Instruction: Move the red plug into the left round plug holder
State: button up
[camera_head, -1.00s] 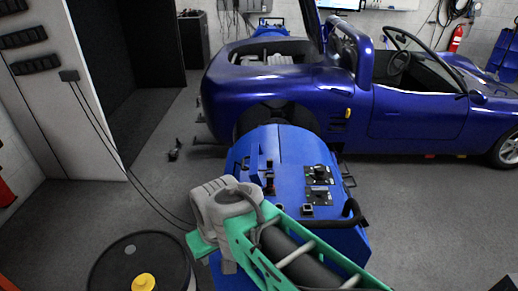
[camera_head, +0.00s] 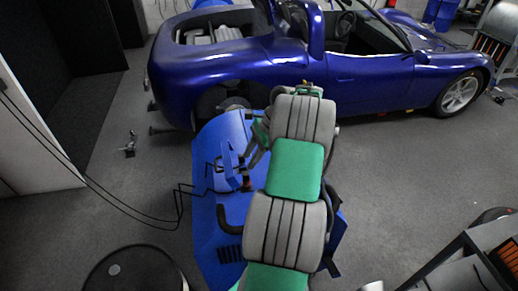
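Parts of my wrist show near the upper left edge of the arm, but the fingertips cannot be made out.
A blue car (camera_head: 340,75) stands close behind the housing. A black drum (camera_head: 137,270) is at the lower left, and a grey cart (camera_head: 470,260) at the lower right. Black cables (camera_head: 130,212) run from the left wall to the housing.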

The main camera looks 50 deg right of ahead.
aim_at(248, 173)
jog(key=shift+m, duration=0.8)
jog(key=shift+w+a+f+b, duration=0.15)
jog(key=shift+a+f+b, duration=0.05)
jog(key=shift+f+b, duration=1.25)
jog(key=shift+w+a+f+b, duration=0.1)
jog(key=shift+a+f+b, duration=0.15)
jog(key=shift+f+b, duration=1.2)
jog(key=shift+w+a+f+b, duration=0.15)
jog(key=shift+a+f+b, duration=0.05)
jog(key=shift+f+b, duration=1.25)
jog(key=shift+f, duration=0.1)
grip_shut()
jog(key=shift+r+p, duration=2.1)
jog(key=shift+p, duration=1.25)
